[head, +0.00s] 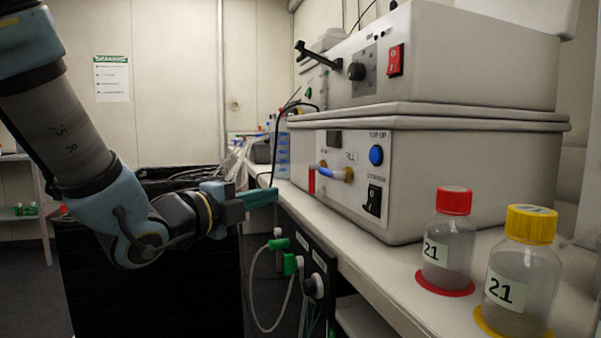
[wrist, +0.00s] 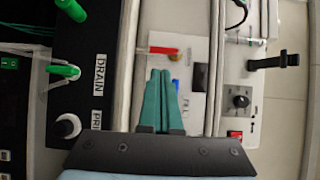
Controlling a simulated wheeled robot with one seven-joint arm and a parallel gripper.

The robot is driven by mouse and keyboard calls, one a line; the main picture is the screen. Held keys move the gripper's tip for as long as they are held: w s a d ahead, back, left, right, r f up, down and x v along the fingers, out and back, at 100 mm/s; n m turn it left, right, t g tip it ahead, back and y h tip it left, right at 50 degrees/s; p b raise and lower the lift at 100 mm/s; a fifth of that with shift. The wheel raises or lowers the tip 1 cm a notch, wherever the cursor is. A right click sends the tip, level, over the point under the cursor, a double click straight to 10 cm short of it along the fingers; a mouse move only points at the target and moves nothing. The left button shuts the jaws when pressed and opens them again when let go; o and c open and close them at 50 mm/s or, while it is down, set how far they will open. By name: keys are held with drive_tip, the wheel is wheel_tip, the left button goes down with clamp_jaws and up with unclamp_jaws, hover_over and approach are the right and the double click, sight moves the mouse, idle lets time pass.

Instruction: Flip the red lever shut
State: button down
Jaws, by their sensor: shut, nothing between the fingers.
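The red lever (head: 311,181) hangs downward at the left end of a small valve on the front panel of the lower white machine (head: 420,180). A brass-coloured part and a blue part (head: 348,174) sit to its right. In the wrist view, the red lever (wrist: 163,50) lies sideways just beyond my fingertips. My gripper (head: 276,194) has teal fingers pressed together with nothing between them. It is left of the lever and a little lower in the head view, apart from it. The fingers also show in the wrist view (wrist: 159,72), pointing toward the panel.
A red-capped bottle (head: 449,245) and a yellow-capped bottle (head: 523,275) stand on the bench at right. Green-handled fittings and tubing (head: 290,264) hang from the bench front. An upper machine (head: 440,60) is stacked above. Clutter and cables lie behind my gripper.

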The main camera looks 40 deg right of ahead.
sight(310, 185)
drive_tip(key=p+x, duration=0.7)
drive_tip(key=x, duration=0.3)
drive_tip(key=shift+d+p, duration=0.15)
drive_tip(key=shift+p, duration=0.15)
drive_tip(key=shift+f+b, duration=0.3)
drive_tip(key=shift+b, duration=0.6)
